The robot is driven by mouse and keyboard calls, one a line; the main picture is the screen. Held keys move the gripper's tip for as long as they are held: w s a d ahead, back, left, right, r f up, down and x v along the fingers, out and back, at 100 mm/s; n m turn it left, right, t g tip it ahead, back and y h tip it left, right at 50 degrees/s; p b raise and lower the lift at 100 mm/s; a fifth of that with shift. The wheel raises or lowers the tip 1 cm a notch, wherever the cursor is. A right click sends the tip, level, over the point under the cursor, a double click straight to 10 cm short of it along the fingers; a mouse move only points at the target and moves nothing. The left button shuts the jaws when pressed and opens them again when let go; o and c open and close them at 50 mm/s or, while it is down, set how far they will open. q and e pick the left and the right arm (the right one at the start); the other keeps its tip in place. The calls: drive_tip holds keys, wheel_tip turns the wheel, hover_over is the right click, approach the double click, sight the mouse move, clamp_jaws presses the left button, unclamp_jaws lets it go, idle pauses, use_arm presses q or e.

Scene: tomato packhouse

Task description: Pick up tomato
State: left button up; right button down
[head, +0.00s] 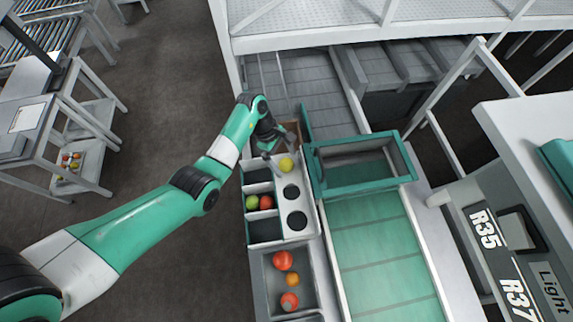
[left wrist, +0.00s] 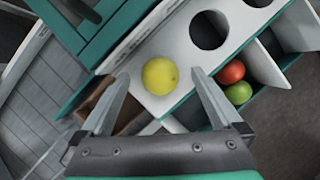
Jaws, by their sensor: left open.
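A yellow tomato (head: 287,164) rests at the far end of the white panel with round holes (head: 308,222). It also shows in the left wrist view (left wrist: 160,75), ahead of and between my fingers. My left gripper (head: 279,172) is open and empty, its fingers on either side of the yellow tomato without visible contact. In the left wrist view the left gripper's fingertips (left wrist: 160,82) stand wide apart. Whether the tomato sits in a hole is hidden beneath it. My right gripper is not in view.
A red tomato (head: 266,202) and a green tomato (head: 252,202) lie in a compartment left of the panel. A grey tray (head: 261,262) nearer me holds red and orange tomatoes. A teal frame (head: 318,178) and green conveyor (head: 372,250) border the right side.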

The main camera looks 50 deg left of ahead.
use_arm(q)
drive_tip(key=shift+d+f, duration=0.1)
drive_tip(key=shift+f, duration=0.2)
drive_tip(key=shift+r, duration=0.1)
drive_tip(key=c, duration=1)
